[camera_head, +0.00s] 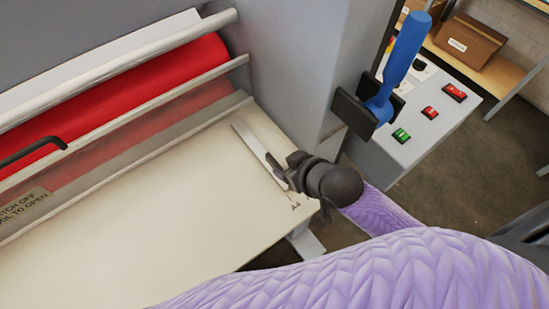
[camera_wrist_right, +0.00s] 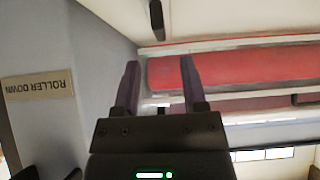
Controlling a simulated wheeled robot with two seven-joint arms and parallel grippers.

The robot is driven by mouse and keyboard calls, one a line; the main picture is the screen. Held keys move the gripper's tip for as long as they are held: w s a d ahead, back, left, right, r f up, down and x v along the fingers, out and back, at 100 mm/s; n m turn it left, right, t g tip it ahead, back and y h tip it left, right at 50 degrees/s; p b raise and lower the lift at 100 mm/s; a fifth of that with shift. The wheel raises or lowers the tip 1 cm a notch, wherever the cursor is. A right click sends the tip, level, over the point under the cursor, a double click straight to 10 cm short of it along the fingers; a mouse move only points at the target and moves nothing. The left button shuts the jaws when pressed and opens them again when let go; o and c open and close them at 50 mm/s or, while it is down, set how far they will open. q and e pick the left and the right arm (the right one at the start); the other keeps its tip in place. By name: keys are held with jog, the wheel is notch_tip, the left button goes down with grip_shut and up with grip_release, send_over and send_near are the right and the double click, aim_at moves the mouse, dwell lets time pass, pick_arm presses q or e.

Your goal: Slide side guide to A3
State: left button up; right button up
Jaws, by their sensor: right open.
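The side guide (camera_head: 255,148) is a thin pale metal strip on the cream feed table (camera_head: 150,235), near its right end. An "A4" mark (camera_head: 296,206) is printed on the table close to the guide's near end. My right gripper (camera_head: 291,172) is at the near part of the guide and covers some of it. In the right wrist view its two dark fingers (camera_wrist_right: 158,88) stand apart, with the red roller beyond them. I cannot tell whether the fingers touch the guide. An A3 mark is not visible. My left gripper is not in view.
The red roller (camera_head: 190,75) and a clear guard lie behind the table. A blue-handled lever (camera_head: 405,50) stands at the right, beside a control box with red and green buttons (camera_head: 401,135). The table left of the guide is clear.

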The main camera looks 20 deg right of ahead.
aim_at(275, 162)
jog(key=b+x, duration=0.1)
jog(key=x, duration=0.6)
jog(key=shift+w+f+b, duration=0.15)
jog(key=shift+w+b, duration=0.05)
jog(key=shift+b, duration=0.2)
grip_shut()
dwell(0.8)
